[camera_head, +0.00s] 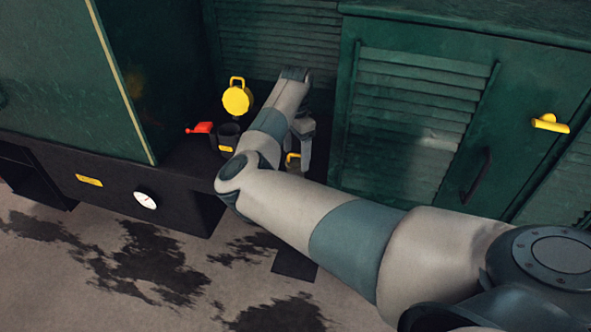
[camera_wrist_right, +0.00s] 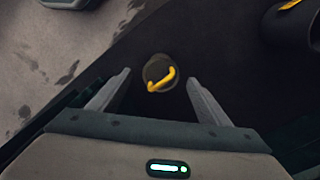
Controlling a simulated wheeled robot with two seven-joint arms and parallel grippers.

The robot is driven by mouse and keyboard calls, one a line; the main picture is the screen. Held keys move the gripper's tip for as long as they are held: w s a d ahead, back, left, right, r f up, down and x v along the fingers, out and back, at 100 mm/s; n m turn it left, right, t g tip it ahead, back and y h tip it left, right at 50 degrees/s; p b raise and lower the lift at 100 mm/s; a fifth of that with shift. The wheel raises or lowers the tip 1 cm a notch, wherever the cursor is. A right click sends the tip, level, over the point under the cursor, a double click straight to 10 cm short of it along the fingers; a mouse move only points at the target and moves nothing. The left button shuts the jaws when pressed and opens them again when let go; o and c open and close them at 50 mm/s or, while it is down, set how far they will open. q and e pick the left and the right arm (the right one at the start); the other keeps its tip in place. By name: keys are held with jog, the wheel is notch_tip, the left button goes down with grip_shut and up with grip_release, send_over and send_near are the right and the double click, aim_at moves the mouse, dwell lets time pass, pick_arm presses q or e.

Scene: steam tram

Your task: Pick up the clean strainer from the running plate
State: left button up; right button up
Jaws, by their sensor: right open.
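The strainer (camera_wrist_right: 150,72) is a small round grey piece with a yellow handle, on the dark running plate (camera_wrist_right: 228,50). In the head view its yellow handle (camera_head: 292,160) shows low behind my right arm, and the rest is mostly hidden. My right gripper (camera_wrist_right: 159,80) is open, with a finger on either side of the strainer in the wrist view. No contact shows, and the height gap is hard to judge. In the head view the right gripper (camera_head: 305,150) points down beside the green cabinet, partly hidden by my arm. My left gripper is not in view.
A black filler (camera_head: 226,138) with a raised yellow lid (camera_head: 237,101) and a red lever (camera_head: 200,128) stand left of my right wrist. A louvred green cabinet (camera_head: 415,110) rises close on the right. A green tank wall (camera_head: 55,75) stands left.

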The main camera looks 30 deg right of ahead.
aim_at(296, 163)
jog(key=shift+f+p, duration=1.2)
jog(key=shift+p, duration=0.15)
jog(key=shift+w+f+p, duration=0.1)
jog(key=shift+f+p, duration=0.2)
jog(key=shift+f, duration=1)
jog(key=c, duration=1.2)
